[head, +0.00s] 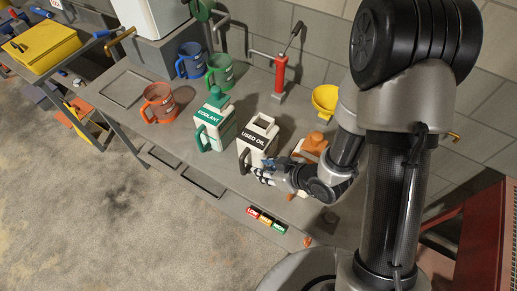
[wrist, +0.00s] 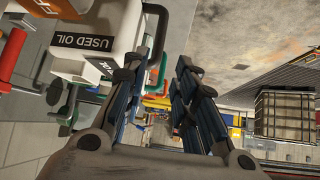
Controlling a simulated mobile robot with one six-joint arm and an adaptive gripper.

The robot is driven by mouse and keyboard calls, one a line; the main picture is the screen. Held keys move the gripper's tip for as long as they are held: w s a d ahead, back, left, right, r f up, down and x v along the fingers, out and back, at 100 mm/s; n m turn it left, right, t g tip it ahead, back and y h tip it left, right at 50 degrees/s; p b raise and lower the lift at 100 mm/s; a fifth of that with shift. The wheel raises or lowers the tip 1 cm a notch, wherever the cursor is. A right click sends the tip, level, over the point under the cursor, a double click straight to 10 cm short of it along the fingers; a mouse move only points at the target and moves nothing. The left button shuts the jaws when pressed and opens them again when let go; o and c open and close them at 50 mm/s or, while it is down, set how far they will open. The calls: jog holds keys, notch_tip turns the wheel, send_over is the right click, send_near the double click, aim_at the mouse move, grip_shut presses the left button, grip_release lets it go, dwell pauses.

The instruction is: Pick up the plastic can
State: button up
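A white can labelled "USED OIL" (head: 260,137) stands upright on the grey bench in the head view. A white can with a green cap and "COOLANT" label (head: 215,122) stands to its left, and a can with an orange cap (head: 312,146) stands to its right, partly hidden by my arm. My gripper (head: 262,174) is low in front of the used oil can. In the wrist view my gripper (wrist: 158,75) is open, with nothing seen between its fingers. The used oil can (wrist: 92,22) and its black handle are close beside the left finger; I cannot tell whether they touch.
Orange (head: 158,102), blue (head: 190,61) and green (head: 219,70) jugs stand at the back left of the bench (head: 215,180). A red pump (head: 280,77) and a yellow funnel (head: 325,101) are behind. A red cabinet (head: 480,230) is at the right.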

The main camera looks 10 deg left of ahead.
aim_at(242, 165)
jog(key=b+x, duration=0.6)
jog(key=x, duration=0.3)
jog(key=shift+w+a, duration=0.1)
jog(key=b+x, duration=0.1)
jog(key=x, duration=0.5)
jog(key=shift+c, duration=0.5)
grip_shut()
jog(key=shift+r, duration=0.1)
